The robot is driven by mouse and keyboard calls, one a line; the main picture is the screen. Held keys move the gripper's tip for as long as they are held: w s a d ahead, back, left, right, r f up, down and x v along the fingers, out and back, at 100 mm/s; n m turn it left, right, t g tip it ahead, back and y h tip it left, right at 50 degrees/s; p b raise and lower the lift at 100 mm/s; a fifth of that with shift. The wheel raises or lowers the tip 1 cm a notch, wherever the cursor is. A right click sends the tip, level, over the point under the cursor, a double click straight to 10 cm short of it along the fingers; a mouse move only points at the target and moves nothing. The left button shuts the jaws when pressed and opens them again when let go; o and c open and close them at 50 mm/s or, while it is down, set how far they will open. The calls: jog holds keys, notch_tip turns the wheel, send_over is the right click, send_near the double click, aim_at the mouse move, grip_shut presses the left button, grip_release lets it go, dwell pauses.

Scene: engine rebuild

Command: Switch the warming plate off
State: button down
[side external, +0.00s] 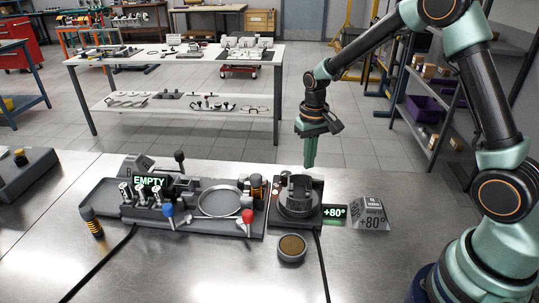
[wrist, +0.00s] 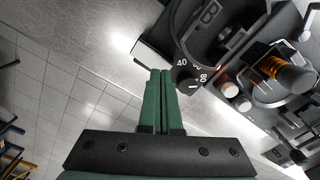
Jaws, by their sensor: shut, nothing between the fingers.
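The warming plate (side external: 318,215) is a dark square unit on the steel bench, right of centre, with a dark round fixture (side external: 298,190) on it. A lit green display (side external: 334,212) at its right reads +80°. In the wrist view, a black dial (wrist: 187,78) marked 40, 60 and 80 sits at the plate's near edge. Its small white mark shows, but its exact setting is unclear. My gripper (side external: 309,166) is shut and empty, pointing down above and behind the plate in the side view. In the wrist view its green fingertips (wrist: 160,71) are together, left of the dial and apart from it.
Left of the plate is a grey tray unit (side external: 110,205) with levers, a round dish (side external: 219,202) and an EMPTY display (side external: 149,181). Front right bench is clear.

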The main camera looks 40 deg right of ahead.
aim_at(308, 174)
jog(key=shift+f, duration=1.3)
dwell(0.8)
jog(key=shift+r, duration=3.55)
jog(key=s+a+r+n+t, duration=0.3)
jog(key=s+a+r+t, duration=0.1)
jog(key=s+r, duration=0.9)
jog(key=shift+s+a+t, duration=0.2)
jog(key=shift+s+t, duration=0.6)
jog(key=shift+s, duration=0.25)
